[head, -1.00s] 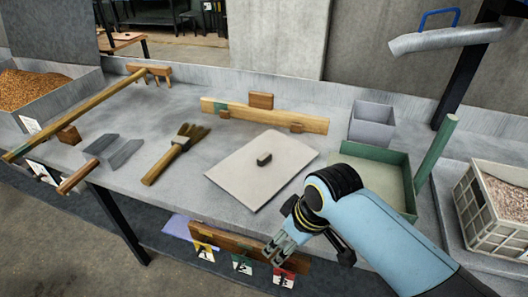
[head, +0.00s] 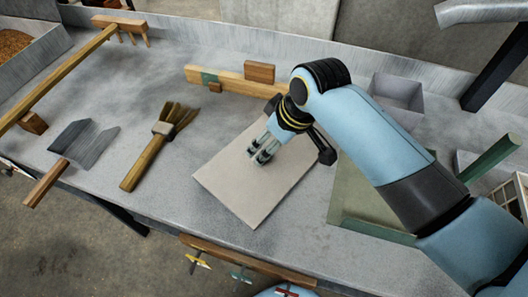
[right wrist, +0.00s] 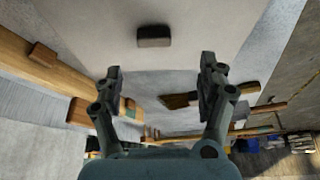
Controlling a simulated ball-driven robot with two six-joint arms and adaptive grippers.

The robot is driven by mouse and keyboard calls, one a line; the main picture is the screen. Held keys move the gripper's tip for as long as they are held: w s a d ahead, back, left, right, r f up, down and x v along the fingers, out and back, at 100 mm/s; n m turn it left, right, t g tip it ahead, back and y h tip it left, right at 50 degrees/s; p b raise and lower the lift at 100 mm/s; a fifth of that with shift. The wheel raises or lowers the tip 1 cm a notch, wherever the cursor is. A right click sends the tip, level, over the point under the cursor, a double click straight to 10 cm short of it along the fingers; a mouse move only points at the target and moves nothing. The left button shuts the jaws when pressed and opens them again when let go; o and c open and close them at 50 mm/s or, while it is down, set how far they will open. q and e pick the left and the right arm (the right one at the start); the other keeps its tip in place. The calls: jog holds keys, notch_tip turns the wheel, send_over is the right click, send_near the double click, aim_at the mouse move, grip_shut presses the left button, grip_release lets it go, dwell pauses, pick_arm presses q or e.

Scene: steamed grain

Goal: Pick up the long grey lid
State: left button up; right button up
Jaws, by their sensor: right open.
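The grey lid (head: 228,190) is a pale flat panel lying on the bench in the middle of the head view. Its small dark handle block (right wrist: 154,36) shows at the top of the right wrist view, beyond the fingertips. In the head view the handle is hidden behind my right gripper. My right gripper (head: 260,155) is over the lid, open and empty. In the right wrist view (right wrist: 160,78) its two fingers are apart, with the pale panel beyond them. My left gripper is not in view.
A brush (head: 150,155) and a grey scoop (head: 88,145) lie to the left. A wooden bar (head: 225,80) stands behind the lid. A green tray (head: 370,228) and a grey box (head: 397,92) are to the right.

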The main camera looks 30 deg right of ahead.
jog(key=shift+x, duration=1.1)
jog(key=f, duration=0.2)
jog(key=w+f, duration=0.1)
jog(key=f, duration=0.1)
jog(key=shift+d+f+b, duration=0.2)
jog(key=shift+d+b, duration=0.05)
jog(key=shift+b, duration=0.15)
jog(key=shift+w+f, duration=0.3)
jog(key=shift+f, duration=0.15)
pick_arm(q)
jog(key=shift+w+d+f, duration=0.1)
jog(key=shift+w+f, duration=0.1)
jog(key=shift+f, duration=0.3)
pick_arm(e)
jog(key=c, duration=0.4)
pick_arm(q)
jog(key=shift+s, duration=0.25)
pick_arm(e)
jog(key=shift+s, duration=0.1)
grip_shut()
